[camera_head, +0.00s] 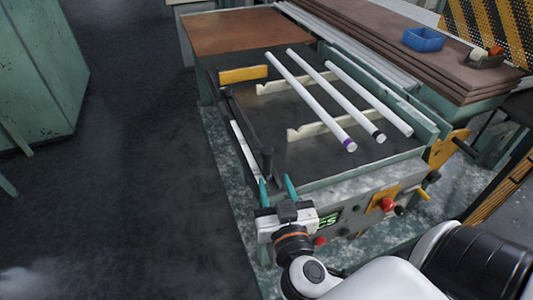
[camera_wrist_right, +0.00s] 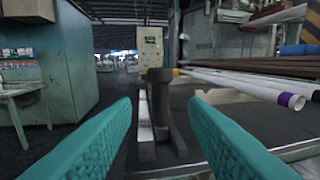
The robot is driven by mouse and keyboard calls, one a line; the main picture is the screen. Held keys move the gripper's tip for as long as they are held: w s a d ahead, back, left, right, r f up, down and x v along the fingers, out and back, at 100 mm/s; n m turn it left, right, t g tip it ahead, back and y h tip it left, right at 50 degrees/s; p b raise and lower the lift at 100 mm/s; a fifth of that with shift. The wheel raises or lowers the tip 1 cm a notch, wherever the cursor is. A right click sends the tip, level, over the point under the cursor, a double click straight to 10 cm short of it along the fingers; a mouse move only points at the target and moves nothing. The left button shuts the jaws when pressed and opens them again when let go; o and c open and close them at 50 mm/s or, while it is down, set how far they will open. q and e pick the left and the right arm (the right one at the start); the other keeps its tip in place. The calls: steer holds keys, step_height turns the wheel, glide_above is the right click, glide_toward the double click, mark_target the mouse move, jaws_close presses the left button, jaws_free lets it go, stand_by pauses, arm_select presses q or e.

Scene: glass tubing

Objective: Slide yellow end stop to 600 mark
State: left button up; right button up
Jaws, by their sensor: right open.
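The yellow end stop (camera_head: 243,74) looks like a flat yellow bar at the far left of the dark machine bed. My right gripper (camera_head: 277,188) is at the near left corner of the machine, well short of the yellow bar. Its teal fingers are apart and empty; they also frame the right wrist view (camera_wrist_right: 160,125). Between them, farther off, stands a dark upright post (camera_wrist_right: 161,105), also seen in the head view (camera_head: 267,161). A pale strip (camera_head: 244,152) runs along the bed's left side; no 600 mark is readable. My left gripper is not in view.
Several white tubes (camera_head: 319,100) lie across pale notched supports (camera_head: 309,127) on the bed. A control panel with a red button (camera_head: 387,204) is on the machine's front. A blue bin (camera_head: 423,40) sits on brown sheets at the back right. The floor at left is clear.

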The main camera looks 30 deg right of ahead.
mark_target(268, 162)
steer(key=x, duration=0.2)
steer(key=p+x, duration=0.1)
steer(key=x, duration=0.1)
steer(key=shift+r, duration=0.2)
steer(key=p+x, duration=0.1)
steer(key=x, duration=0.2)
steer(key=shift+w+d+f, duration=0.15)
steer(key=shift+w, duration=0.2)
steer(key=shift+w+d+f, duration=0.1)
steer(key=shift+w+d, duration=0.1)
steer(key=shift+w, duration=0.2)
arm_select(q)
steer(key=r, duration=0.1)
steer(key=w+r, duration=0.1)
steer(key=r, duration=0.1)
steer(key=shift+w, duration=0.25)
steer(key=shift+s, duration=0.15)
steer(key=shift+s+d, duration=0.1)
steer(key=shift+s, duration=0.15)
arm_select(e)
jaws_close()
